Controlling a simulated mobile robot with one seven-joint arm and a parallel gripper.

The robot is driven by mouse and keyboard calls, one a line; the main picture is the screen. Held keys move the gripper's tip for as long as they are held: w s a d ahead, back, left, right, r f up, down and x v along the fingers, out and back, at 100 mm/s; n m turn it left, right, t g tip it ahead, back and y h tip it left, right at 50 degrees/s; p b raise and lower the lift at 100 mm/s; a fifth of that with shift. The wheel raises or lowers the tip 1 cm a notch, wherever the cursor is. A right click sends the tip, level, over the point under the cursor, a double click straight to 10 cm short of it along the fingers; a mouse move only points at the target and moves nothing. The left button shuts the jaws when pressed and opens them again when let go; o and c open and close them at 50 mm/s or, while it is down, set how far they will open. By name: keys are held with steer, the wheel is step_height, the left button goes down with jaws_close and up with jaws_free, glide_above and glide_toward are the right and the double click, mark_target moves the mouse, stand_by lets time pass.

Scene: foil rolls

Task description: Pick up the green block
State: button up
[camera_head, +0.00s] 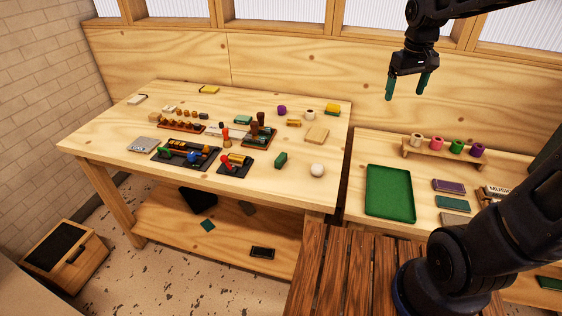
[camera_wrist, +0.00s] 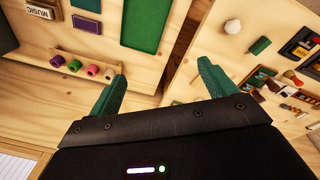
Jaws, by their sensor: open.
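The green block (camera_head: 281,160) is a small dark green oblong lying near the front right of the left table (camera_head: 120,125) in the head view. It also shows in the wrist view as a small green block (camera_wrist: 260,46) at the upper right, apart from my fingers. My gripper (camera_head: 405,93) is high at the upper right of the head view, in front of the back wall and far from the block. Its two green fingers are spread with nothing between them; the wrist view shows the open gripper (camera_wrist: 162,68) too.
A white ball (camera_head: 317,169) lies right of the block, and a tan wooden slab (camera_head: 317,135) lies behind it. Dark trays with small items stand to its left. The right table holds a green tray (camera_head: 388,207) and a rack (camera_head: 440,153) of coloured rolls.

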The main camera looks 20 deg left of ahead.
steer(key=w+a+f+n+g, duration=0.1)
steer(key=w+a+f+n, duration=0.25)
steer(key=a, duration=0.75)
steer(key=n+g+h, duration=0.1)
steer(key=n+h, duration=0.3)
steer(key=n, duration=0.2)
glide_toward(281, 157)
steer(key=x, duration=0.4)
steer(key=shift+a+f, duration=0.25)
steer(key=shift+f, duration=0.25)
steer(key=x, duration=0.4)
steer(key=shift+d, duration=0.45)
steer(key=shift+d+f, duration=0.15)
steer(key=shift+f, duration=0.35)
steer(key=shift+c, duration=0.4)
steer(key=c, duration=1)
